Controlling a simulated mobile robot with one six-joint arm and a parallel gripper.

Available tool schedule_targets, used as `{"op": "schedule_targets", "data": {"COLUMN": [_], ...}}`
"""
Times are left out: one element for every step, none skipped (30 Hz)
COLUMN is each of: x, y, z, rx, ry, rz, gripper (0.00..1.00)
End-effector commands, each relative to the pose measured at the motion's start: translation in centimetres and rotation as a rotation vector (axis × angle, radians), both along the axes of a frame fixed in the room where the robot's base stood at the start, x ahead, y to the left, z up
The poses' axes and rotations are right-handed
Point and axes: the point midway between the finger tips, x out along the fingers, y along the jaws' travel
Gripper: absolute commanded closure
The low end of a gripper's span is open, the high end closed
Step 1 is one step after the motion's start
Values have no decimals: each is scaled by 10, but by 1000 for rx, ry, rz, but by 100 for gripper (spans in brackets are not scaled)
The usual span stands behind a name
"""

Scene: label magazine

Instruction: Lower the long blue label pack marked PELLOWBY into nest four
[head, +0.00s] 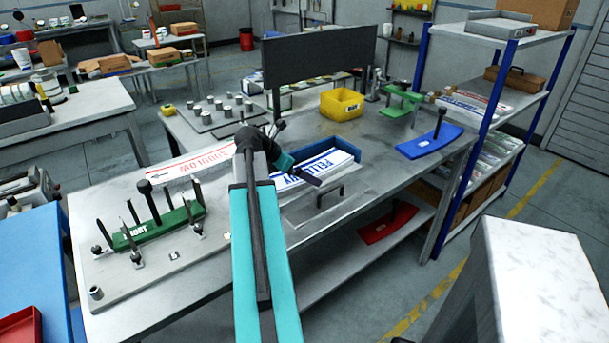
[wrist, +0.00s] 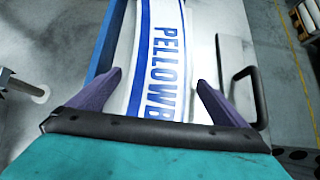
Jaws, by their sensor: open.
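The PELLOWBY label pack (head: 326,163) is a long white stack with blue stripes and blue letters. It lies in a blue tray (head: 348,151) on the bench. In the wrist view the pack (wrist: 160,50) runs away from me, with a blue tray wall (wrist: 104,42) on its left. My gripper (head: 308,178) is over the near end of the pack. In the wrist view my gripper (wrist: 160,78) is open, one finger on each side of the pack, not visibly pressing it. No nest marked four can be made out.
A metal plate with a dark handle (wrist: 243,90) lies right of the pack. At left are a white pack with red letters (head: 190,162) and a green block (head: 158,228) among upright posts. A dark upright panel (head: 318,62) and yellow bin (head: 341,103) stand behind.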

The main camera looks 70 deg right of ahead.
Motion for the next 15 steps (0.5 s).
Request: {"op": "schedule_targets", "data": {"x": [0,0,0,0,0,0,0,0,0,0,0,0,0,0,0], "y": [0,0,0,0,0,0,0,0,0,0,0,0,0,0,0], "z": [0,0,0,0,0,0,0,0,0,0,0,0,0,0,0], "rx": [0,0,0,0,0,0,0,0,0,0,0,0,0,0,1], "ry": [0,0,0,0,0,0,0,0,0,0,0,0,0,0,1], "rz": [0,0,0,0,0,0,0,0,0,0,0,0,0,0,0], "gripper": [3,3,3,3,8,14,19,24,31,36,41,48,53,58,65]}}
